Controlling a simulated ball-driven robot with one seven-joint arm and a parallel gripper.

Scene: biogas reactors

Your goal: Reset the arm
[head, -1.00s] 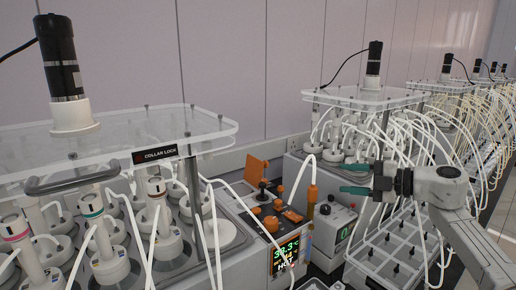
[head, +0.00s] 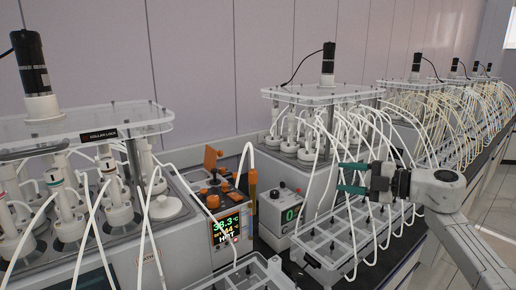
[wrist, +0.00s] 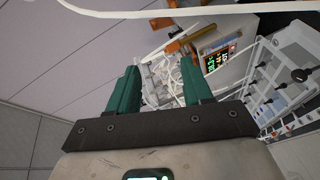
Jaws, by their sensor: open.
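My gripper (head: 352,178) is at the right of the head view, at the end of my grey and white arm. Its two green fingers point left, apart and with nothing between them. In the wrist view the green fingers (wrist: 158,88) also stand apart and empty. The gripper is in the air in front of the white tubes and above a clear compartment rack (head: 345,235). It appears to hold nothing. Whether it touches any tube cannot be told.
A reactor bath with a collar lock lid (head: 100,122) stands at left. A control unit with a lit display (head: 227,228) and orange parts is in the middle, beside a small grey box (head: 283,215). More tubed reactors (head: 322,95) line the bench to the right. Free floor shows at far right.

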